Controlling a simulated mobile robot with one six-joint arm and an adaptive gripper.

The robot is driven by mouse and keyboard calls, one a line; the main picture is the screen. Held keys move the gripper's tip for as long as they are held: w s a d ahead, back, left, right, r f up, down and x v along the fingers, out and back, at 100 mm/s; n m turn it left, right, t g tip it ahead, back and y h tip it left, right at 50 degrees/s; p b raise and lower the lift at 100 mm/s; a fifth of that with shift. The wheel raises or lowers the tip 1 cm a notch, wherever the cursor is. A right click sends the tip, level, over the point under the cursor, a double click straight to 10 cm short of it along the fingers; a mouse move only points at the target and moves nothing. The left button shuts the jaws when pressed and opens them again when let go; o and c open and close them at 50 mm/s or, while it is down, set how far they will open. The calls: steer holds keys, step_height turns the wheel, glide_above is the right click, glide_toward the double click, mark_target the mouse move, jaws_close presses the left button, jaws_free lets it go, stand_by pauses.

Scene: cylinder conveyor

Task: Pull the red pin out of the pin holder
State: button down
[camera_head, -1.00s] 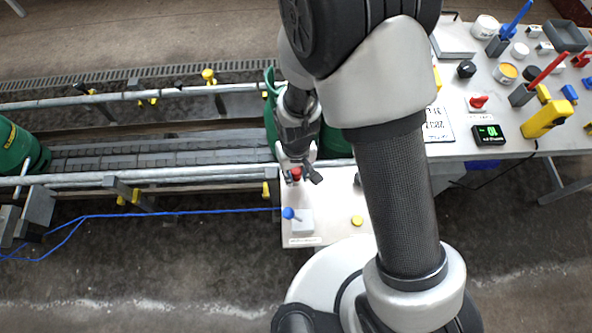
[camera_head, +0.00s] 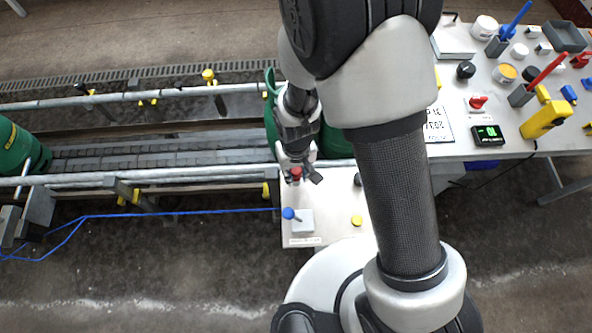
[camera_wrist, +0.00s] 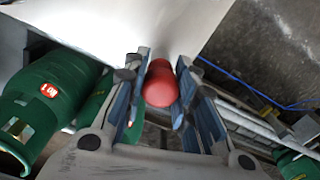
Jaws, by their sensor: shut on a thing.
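The red pin (camera_wrist: 160,84) sits between the two fingers of my gripper (camera_wrist: 160,100) in the wrist view, its rounded end towards the camera. My gripper is shut on it. In the head view the red pin (camera_head: 296,171) is a small red spot at my gripper (camera_head: 301,178), beside the conveyor's front rail and above the back left part of a small pale panel (camera_head: 328,232). The pin holder is not clearly visible, so I cannot tell how far the pin sits in it.
A grey block with a blue-knobbed lever (camera_head: 291,214) and a yellow button (camera_head: 357,220) are on the panel. Green cylinders stand at the conveyor (camera_head: 22,149). A blue cable (camera_head: 150,214) runs left. A crowded table (camera_head: 500,150) stands at the right.

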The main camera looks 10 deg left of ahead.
steer(key=shift+r+p, duration=0.3)
steer(key=shift+r, duration=0.25)
steer(key=shift+r+p, duration=0.55)
steer(key=shift+r, duration=0.25)
steer(key=shift+r, duration=0.15)
steer(key=shift+r+p, duration=3.35)
steer(key=shift+r, duration=1)
